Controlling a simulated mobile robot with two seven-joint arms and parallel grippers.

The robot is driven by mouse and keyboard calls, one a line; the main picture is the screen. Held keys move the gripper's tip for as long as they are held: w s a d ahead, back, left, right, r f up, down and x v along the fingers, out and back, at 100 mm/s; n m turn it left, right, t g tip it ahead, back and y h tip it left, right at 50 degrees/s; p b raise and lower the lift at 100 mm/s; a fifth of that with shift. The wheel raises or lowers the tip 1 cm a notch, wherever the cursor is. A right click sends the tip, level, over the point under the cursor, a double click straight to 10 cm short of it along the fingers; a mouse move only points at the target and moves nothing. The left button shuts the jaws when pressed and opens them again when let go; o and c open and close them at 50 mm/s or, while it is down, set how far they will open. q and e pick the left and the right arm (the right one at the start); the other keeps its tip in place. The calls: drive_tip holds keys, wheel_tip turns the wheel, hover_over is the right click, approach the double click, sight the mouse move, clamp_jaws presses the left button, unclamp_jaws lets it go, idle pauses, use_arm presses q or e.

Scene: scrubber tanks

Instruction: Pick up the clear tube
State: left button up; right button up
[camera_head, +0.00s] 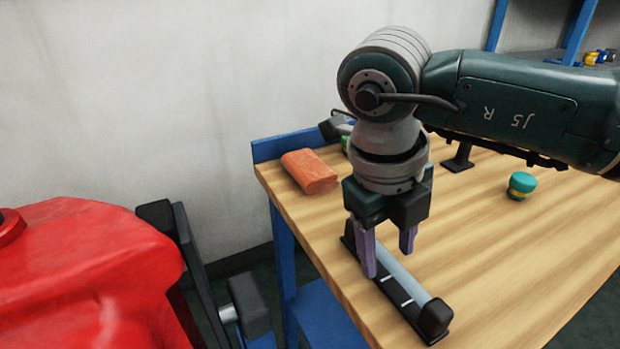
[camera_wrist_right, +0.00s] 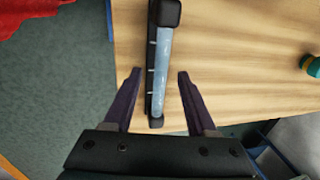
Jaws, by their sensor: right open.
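The clear tube (camera_head: 400,277) lies lengthwise on a black holder (camera_head: 412,313) with white marks, near the left edge of the wooden table. In the right wrist view the tube (camera_wrist_right: 160,72) runs away from me along the holder, with a black end block at its far end. My right gripper (camera_head: 390,263) points down over the tube, its two purple fingers open on either side. In the wrist view the gripper (camera_wrist_right: 158,76) straddles the tube with gaps on both sides. My left gripper is not in view.
A teal-green capped jar (camera_head: 521,185) stands to the right, and a black stand (camera_head: 459,158) is behind. A red tank (camera_head: 85,270) is left of the table. The table's right part is mostly clear.

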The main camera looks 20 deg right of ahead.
drive_tip(key=shift+d+f, duration=0.15)
drive_tip(key=shift+f, duration=0.35)
clamp_jaws()
